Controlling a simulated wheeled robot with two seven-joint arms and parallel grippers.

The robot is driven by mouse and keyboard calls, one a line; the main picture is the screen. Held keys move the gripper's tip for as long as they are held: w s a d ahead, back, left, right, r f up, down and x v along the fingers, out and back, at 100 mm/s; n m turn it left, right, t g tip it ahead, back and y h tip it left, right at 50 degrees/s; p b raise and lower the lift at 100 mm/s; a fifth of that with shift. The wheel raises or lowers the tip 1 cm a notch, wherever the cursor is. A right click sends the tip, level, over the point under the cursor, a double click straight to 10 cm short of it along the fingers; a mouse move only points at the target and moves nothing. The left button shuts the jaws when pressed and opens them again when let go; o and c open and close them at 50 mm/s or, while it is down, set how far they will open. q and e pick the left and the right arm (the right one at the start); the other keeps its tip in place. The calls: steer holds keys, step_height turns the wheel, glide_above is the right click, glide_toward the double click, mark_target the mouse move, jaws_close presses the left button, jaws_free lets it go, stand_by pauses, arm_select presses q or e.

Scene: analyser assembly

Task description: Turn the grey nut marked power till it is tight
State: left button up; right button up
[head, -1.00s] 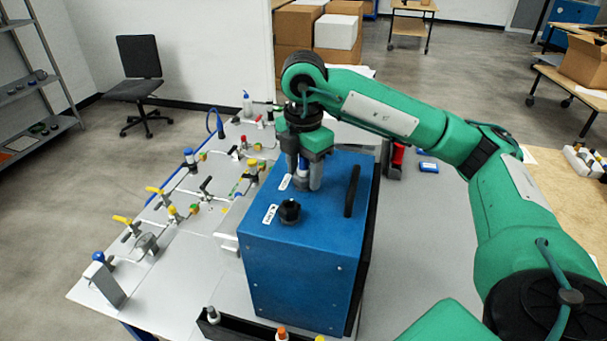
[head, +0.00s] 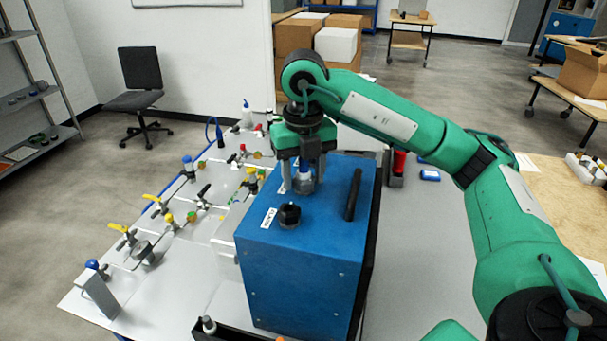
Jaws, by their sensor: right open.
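The blue analyser box (head: 300,270) stands on the table with a black handle on its top. A grey nut (head: 304,184) with a blue part above it sits on the box top, toward the back. My right gripper (head: 303,182) points down over this nut, with its fingers apart on either side of it. Whether they touch it I cannot tell. Nearer the front edge is a dark nut (head: 290,215) with a white label (head: 268,218) beside it. The label text is too small to read surely. My left gripper is not in view.
The black handle (head: 353,195) rises to the right of the nuts. Valves and pipe fittings (head: 160,210) fill the table's left side. A dark tray (head: 230,335) lies at the front. A red-and-black item (head: 398,165) and a small blue item (head: 430,175) are behind right.

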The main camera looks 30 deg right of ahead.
steer(key=n, duration=0.5)
steer(key=c, duration=0.9)
steer(key=m, duration=0.4)
steer(key=shift+m, duration=0.4)
steer(key=m+p, duration=0.1)
steer(key=m, duration=0.4)
steer(key=shift+p, duration=0.3)
steer(key=o, duration=0.9)
steer(key=shift+a, duration=0.1)
step_height(320, 180, up, 10)
steer(key=p, duration=0.8)
